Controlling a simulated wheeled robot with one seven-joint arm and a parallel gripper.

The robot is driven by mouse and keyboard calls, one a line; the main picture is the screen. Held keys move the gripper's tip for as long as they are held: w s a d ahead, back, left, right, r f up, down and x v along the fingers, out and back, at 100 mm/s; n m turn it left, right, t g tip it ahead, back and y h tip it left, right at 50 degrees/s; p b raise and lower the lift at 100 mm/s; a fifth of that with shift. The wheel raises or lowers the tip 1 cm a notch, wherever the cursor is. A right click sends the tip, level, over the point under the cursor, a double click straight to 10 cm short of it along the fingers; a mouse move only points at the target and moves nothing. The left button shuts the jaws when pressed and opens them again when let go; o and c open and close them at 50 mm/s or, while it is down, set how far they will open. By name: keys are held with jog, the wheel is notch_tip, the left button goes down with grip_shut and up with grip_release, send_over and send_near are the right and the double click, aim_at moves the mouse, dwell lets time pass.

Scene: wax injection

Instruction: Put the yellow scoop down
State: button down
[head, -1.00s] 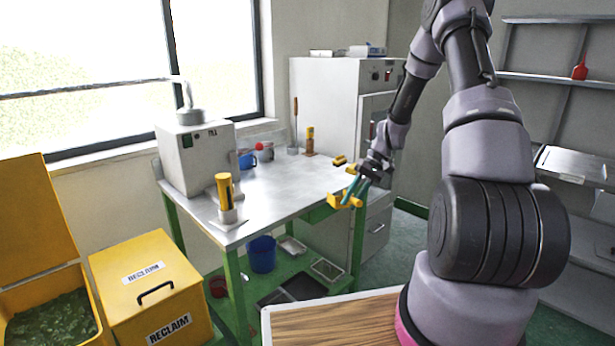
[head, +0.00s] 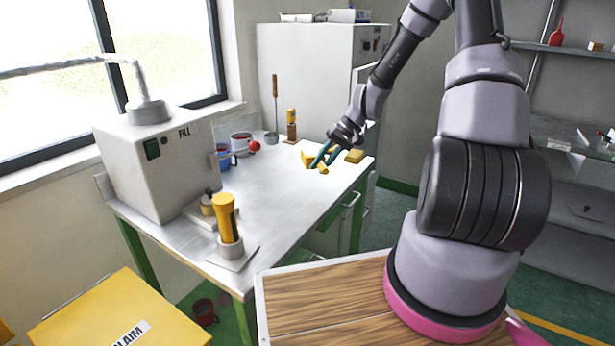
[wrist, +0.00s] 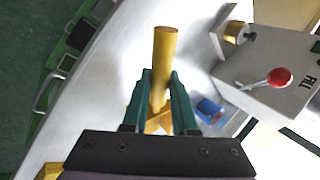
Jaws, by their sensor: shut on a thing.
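The yellow scoop (wrist: 164,58) is in my gripper (wrist: 160,82), between the two teal fingers, its round handle sticking out past the fingertips in the wrist view. In the head view the scoop (head: 307,159) shows as small yellow parts around my gripper (head: 322,157), which is over the far right part of the metal table (head: 275,192). The fingers hide part of the scoop. I cannot tell whether it touches the table top.
A yellow block (head: 355,156) lies by the right edge, close to my gripper. The FILL machine (head: 165,165), a blue mug (head: 222,158) and a yellow-handled tool in a holder (head: 226,220) stand left. The table's middle is clear.

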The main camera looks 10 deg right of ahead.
jog(key=f, duration=0.4)
jog(key=shift+w+a+f, duration=0.2)
jog(key=shift+a+f, duration=0.05)
jog(key=shift+f, duration=2.1)
jog(key=shift+f, duration=0.2)
jog(key=c, duration=0.7)
grip_release()
jog(key=shift+r, duration=0.1)
